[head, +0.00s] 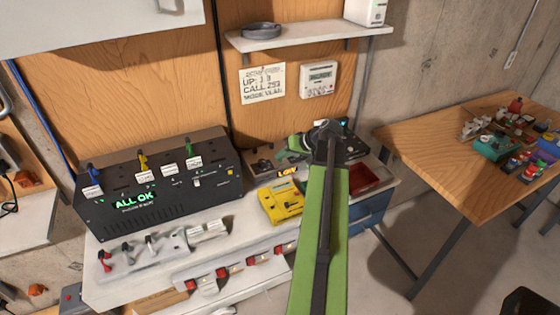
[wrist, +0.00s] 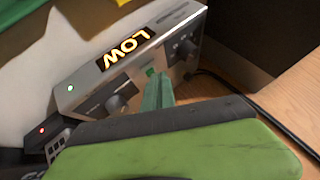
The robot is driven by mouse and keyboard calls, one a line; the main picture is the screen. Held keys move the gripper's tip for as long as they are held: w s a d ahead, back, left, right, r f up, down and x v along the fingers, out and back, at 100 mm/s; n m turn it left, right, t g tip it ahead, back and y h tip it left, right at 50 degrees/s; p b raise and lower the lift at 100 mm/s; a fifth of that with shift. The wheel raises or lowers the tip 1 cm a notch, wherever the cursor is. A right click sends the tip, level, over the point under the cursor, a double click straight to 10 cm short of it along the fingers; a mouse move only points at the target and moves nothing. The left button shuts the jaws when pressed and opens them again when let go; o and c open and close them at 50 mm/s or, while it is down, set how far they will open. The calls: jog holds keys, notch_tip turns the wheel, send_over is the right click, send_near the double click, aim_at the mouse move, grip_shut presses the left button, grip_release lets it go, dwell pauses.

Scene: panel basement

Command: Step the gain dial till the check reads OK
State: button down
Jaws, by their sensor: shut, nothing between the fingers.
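A silver-fronted unit (wrist: 135,65) shows LOW on its lit display (wrist: 126,48); the same display (head: 287,171) shows in the head view. Its front carries one dark dial (wrist: 122,102) near the green lamp (wrist: 69,88) and another dark dial (wrist: 184,49) at the other end. I cannot read which is the gain dial. A small green square (wrist: 150,71) sits between the dials. My gripper (wrist: 154,82) is shut and empty, its teal tips at or just before that square; contact is unclear. In the head view my arm hides part of the unit.
A black box (head: 205,190) to the left reads ALL OK. A yellow meter (head: 282,203) lies in front of the unit, and a red tray (head: 371,178) is to the right. A shelf (head: 310,37) hangs above. A wooden table (head: 440,140) stands at right.

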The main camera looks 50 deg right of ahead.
aim_at(282, 162)
jog(key=shift+r+p, duration=0.65)
jog(key=shift+r, duration=0.1)
notch_tip(282, 162, up, 5)
jog(key=p, duration=0.5)
dwell(0.4)
